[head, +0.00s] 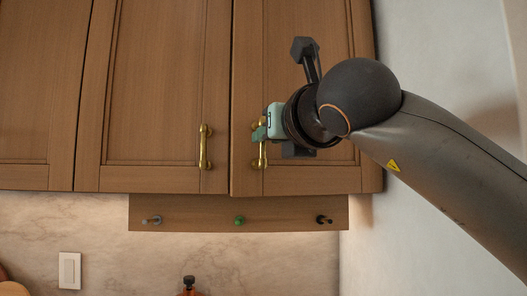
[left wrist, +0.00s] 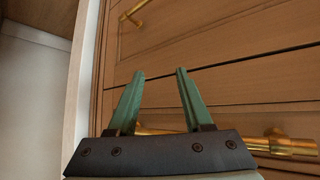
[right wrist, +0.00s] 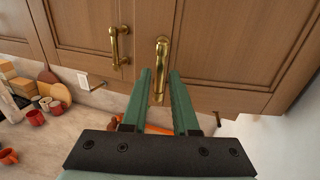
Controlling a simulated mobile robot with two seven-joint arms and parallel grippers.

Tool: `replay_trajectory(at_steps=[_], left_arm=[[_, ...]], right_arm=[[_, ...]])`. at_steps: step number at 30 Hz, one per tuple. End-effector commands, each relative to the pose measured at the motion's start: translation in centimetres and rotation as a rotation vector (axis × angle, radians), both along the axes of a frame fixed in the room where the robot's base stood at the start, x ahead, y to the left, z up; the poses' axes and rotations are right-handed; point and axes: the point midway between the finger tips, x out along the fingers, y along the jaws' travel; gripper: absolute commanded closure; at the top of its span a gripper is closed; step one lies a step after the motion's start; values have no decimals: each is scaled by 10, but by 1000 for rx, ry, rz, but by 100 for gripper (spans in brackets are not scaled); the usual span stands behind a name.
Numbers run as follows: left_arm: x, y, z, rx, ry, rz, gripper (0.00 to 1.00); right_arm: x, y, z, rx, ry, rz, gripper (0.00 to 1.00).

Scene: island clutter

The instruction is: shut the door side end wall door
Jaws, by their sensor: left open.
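The end wall door (head: 290,60) is the rightmost upper cabinet door, wooden with a raised frame, beside the wall. Its brass handle (head: 262,155) stands upright near its left edge; it also shows in the right wrist view (right wrist: 162,55). The door looks near flush with its neighbour; I cannot tell whether a small gap remains. My right gripper (head: 259,134) is at this handle, fingers parted, with the handle's lower part seen between the fingertips (right wrist: 159,72). Contact is unclear. My left gripper (left wrist: 160,75) is open and empty before wooden drawer fronts.
The neighbouring cabinet door (head: 150,90) has its own brass handle (head: 205,147). A peg rail (head: 190,214) hangs below the cabinets. The wall (head: 430,50) is close on the right. Red mugs (right wrist: 36,117) stand on the counter. A drawer handle (left wrist: 280,145) lies near my left gripper.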

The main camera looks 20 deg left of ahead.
Motion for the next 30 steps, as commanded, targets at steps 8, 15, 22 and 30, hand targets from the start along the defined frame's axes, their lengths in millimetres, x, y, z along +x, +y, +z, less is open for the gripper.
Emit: replay_trajectory(at_steps=[8, 15, 22, 30], left_arm=[[0, 0, -33, 0, 1, 0, 50], [-2, -3, -40, -2, 15, -6, 50], [1, -6, -35, -6, 7, -10, 50], [3, -7, -30, -8, 0, -12, 50]], right_arm=[[-47, -38, -3, 1, -4, -1, 72], [-65, -51, -1, 0, -1, 0, 72], [-66, -52, 0, 0, 0, 0, 72], [-64, -68, 1, 10, 8, -6, 96]])
